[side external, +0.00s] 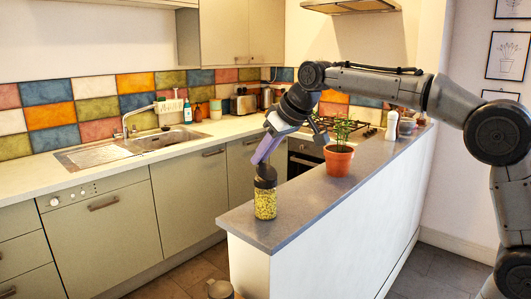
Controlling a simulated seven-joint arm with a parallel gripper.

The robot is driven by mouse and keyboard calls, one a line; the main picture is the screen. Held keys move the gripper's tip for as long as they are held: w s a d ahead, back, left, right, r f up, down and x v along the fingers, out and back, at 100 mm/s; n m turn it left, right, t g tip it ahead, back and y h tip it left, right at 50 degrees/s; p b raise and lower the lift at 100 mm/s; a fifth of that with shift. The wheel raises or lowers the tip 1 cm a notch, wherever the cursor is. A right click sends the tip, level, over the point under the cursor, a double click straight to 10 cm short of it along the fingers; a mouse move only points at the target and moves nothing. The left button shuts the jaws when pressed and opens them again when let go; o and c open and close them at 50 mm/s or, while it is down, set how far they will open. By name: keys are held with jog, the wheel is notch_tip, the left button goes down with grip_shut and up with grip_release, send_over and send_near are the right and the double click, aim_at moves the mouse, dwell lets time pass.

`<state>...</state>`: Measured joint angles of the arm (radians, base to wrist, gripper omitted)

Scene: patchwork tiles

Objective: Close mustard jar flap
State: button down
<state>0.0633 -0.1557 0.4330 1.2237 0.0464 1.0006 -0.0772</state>
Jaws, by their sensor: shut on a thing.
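The mustard jar (265,203) stands upright near the front left end of the grey counter. It is see-through with yellow-green contents and has a dark lid (265,175) on top. My gripper (262,158) reaches down from the upper right and is at the top of the jar, its purple-grey finger meeting the dark lid area. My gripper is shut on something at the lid. The contact is small in the picture, and I cannot tell whether the flap is raised or down.
A potted plant (338,160) stands on the counter right of the jar, below my arm. White bottles (392,125) stand farther back. The counter's end edge (240,225) is close to the jar. A sink (155,143) is on the far worktop. The counter between jar and plant is clear.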

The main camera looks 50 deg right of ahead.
jog(key=g, duration=0.1)
jog(key=w+f+g, duration=0.1)
jog(key=shift+w+g, duration=0.25)
jog(key=shift+g, duration=0.15)
jog(key=shift+w+f+g, duration=0.35)
jog(key=shift+f+g, duration=0.15)
jog(key=shift+g, duration=0.7)
jog(key=c, duration=0.8)
grip_release()
jog(key=shift+o, duration=0.2)
jog(key=shift+r, duration=0.1)
